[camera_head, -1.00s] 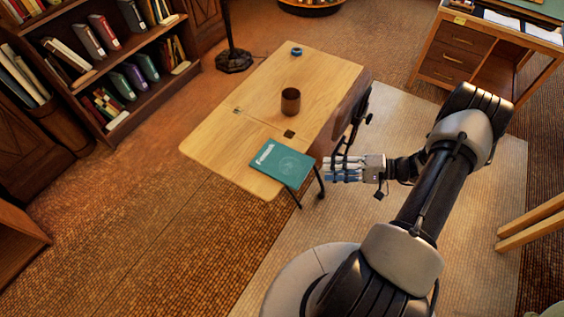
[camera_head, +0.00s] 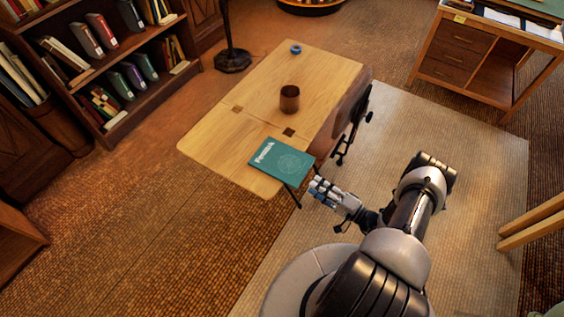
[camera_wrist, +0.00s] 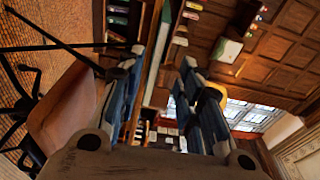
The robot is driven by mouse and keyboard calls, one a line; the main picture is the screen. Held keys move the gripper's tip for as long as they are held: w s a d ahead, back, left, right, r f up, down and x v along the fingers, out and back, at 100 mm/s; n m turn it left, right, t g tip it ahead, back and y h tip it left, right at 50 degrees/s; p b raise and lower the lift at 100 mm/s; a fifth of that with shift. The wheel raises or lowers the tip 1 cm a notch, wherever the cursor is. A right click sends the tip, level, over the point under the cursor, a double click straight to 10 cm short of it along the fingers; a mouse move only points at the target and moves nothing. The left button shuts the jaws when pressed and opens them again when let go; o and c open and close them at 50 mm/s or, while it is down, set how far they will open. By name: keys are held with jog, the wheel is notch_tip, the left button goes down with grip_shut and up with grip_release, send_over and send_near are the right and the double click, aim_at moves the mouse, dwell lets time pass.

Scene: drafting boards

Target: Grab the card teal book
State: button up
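The teal book (camera_head: 281,158) lies flat on the near right corner of the wooden drafting table (camera_head: 210,152), its right edge at or slightly past the table's edge. In the wrist view, what looks like the book (camera_wrist: 156,50) shows edge-on as a pale and teal strip between my fingers. My gripper (camera_head: 316,188) is off the table, just beyond the book's lower right corner and apart from it in the head view. In the wrist view my gripper (camera_wrist: 165,95) is open, its blue-grey fingers spread with nothing held.
A brown cup (camera_head: 290,98) and a small blue ring-shaped item (camera_head: 295,49) stand farther back on the table. Dark metal supports (camera_head: 345,140) show at its right side. A bookcase (camera_head: 120,70) is at left, a desk (camera_head: 480,65) at upper right.

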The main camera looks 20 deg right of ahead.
aim_at(299, 175)
jog(key=shift+f+b+x, duration=0.2)
jog(key=shift+b+x, duration=0.75)
jog(key=shift+x, duration=3.45)
jog(key=shift+a, duration=0.1)
jog(key=shift+c, duration=0.2)
grip_shut()
